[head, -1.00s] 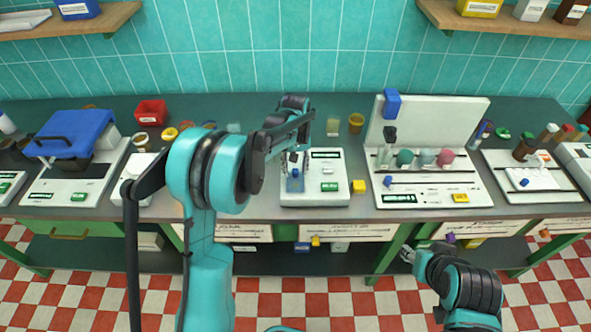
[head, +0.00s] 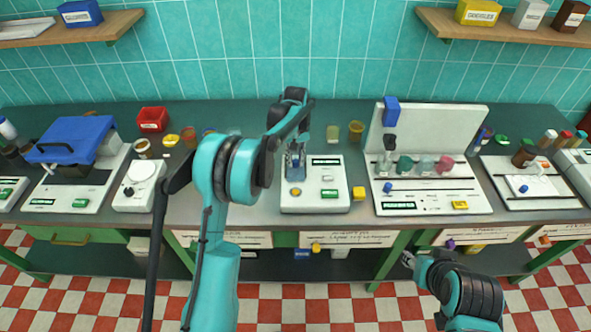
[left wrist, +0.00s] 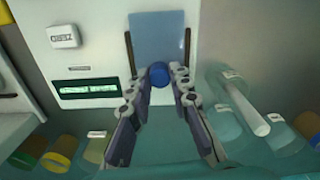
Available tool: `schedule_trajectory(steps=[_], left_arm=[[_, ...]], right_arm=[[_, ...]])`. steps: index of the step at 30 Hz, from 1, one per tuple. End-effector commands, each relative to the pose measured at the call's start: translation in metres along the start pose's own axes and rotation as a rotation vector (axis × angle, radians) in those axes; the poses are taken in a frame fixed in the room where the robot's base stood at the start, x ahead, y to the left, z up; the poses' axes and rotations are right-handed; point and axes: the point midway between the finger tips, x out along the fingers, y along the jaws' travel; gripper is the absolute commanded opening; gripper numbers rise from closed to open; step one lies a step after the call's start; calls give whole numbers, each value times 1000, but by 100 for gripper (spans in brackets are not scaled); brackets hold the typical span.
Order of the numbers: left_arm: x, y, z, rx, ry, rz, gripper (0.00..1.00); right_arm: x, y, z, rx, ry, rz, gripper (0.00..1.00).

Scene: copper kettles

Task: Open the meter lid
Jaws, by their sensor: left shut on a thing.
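The meter (head: 340,200) is a white box with a dark display, in the middle of the bench. Its blue, see-through lid (head: 295,172) is at the left of its top and seems tilted up. The lid (left wrist: 158,35) also shows in the left wrist view, between two brown bars. My left gripper (head: 295,150) is at the far end of the lid. In the left wrist view my left gripper (left wrist: 158,82) is shut on the lid's round blue knob (left wrist: 159,73). My right gripper (head: 407,259) is low in front of the bench; its fingers are too small to judge.
A white dial device (head: 139,190) and a blue-lidded machine (head: 75,140) stand to the left. A yellow block (head: 359,193) is beside the meter. A white station with a tall back panel (head: 440,131) stands to the right. Cups (head: 357,130) stand behind.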

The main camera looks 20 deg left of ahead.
Motion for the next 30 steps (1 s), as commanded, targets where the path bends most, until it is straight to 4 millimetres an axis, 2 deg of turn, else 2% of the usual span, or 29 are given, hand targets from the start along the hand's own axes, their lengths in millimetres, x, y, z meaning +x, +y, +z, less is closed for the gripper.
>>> schedule_trajectory(steps=[3, 6, 15, 16, 18, 26, 30], left_arm=[[-1, 3, -16, 0, -1, 1, 0], [0, 4, -22, 0, -1, 1, 0], [1, 4, -22, 0, -1, 1, 0], [1, 4, -22, 0, -1, 1, 27], [1, 4, -22, 0, -1, 0, 41], [0, 4, -22, 0, -1, 0, 41], [-8, 4, -22, 0, -1, 0, 41]], right_arm=[[-3, 0, -2, 0, 0, 0, 40], [-3, 0, -2, 0, 0, 0, 40], [-3, 0, -2, 0, 0, 0, 40], [-3, 0, -2, 0, 0, 0, 40], [-3, 0, -2, 0, 0, 0, 40], [-3, 0, -2, 0, 0, 0, 40], [-3, 0, -2, 0, 0, 0, 40]])
